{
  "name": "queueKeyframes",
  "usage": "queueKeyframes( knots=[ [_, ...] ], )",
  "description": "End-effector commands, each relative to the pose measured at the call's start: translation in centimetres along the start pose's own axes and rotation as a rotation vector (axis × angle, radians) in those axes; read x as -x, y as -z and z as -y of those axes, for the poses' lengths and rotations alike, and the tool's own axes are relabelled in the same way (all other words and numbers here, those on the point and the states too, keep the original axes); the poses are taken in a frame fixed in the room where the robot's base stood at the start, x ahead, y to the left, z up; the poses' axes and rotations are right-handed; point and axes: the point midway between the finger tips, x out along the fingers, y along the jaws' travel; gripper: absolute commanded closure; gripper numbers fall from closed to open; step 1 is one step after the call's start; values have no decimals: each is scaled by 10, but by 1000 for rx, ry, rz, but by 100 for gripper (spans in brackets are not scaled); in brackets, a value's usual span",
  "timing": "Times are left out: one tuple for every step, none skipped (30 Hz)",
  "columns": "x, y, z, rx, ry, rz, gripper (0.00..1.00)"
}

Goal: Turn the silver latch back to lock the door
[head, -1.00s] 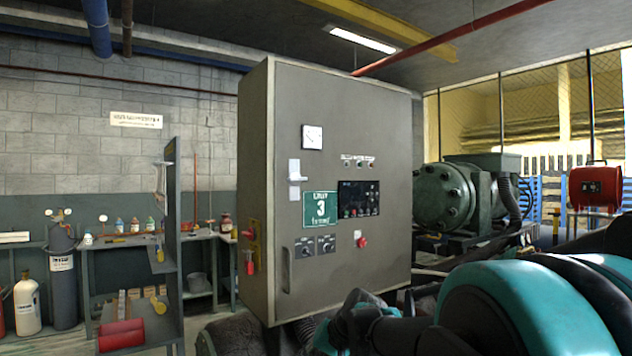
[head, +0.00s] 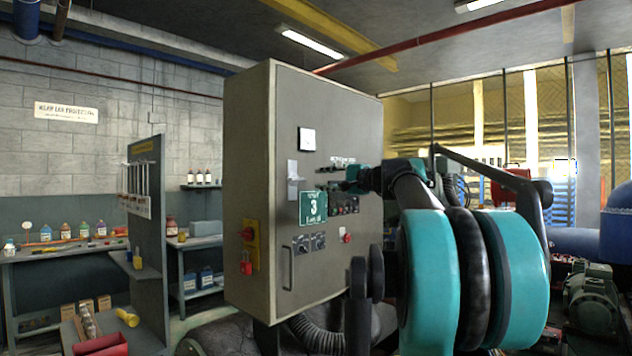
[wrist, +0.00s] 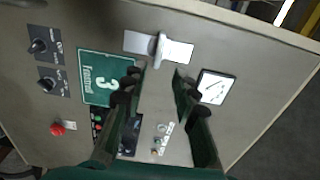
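The silver latch (head: 292,181) is on the door (head: 340,110) of the grey cabinet, above the green "3" sign. In the wrist view, the latch handle (wrist: 158,48) sticks out across its pale plate, roughly crosswise to the plate's long side. The door looks flush with the cabinet; I cannot tell whether a gap exists. My gripper (head: 342,184) is in front of the door, to the right of the latch. In the wrist view my gripper (wrist: 159,76) is open and empty. Its dark fingertips point at the latch, with the handle just beyond them and between their lines. I see no contact.
The green sign (wrist: 105,78), a white gauge (wrist: 214,87), a control panel partly hidden by my fingers, dark knobs (wrist: 40,46) and a red button (wrist: 57,129) surround the latch. A red padlock (head: 246,268) hangs on the cabinet's left side.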

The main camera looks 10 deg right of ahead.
Motion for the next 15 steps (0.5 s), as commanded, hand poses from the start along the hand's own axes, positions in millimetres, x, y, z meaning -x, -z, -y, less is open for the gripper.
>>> queueKeyframes(
  knots=[
    [-3,-1,0,0,0,2,72],
    [-5,-1,0,0,0,3,72],
    [-8,-1,0,1,-1,3,72],
    [-11,-1,-1,1,-1,3,72],
    [-14,-1,-1,1,-1,3,72],
    [-19,-1,-1,1,-1,3,72],
    [-22,-1,-1,1,-1,4,72],
    [-25,-1,-1,1,-1,4,72],
    [-29,-1,-1,1,-2,4,72],
    [-33,-1,-1,1,-2,3,72],
    [-36,-1,-1,1,-2,3,72],
    [-41,-2,-1,1,-2,4,72],
    [-44,-1,-1,1,-2,4,72],
    [-47,-1,-1,1,-2,4,72],
    [-51,-1,-1,1,-2,3,72]
  ],
)
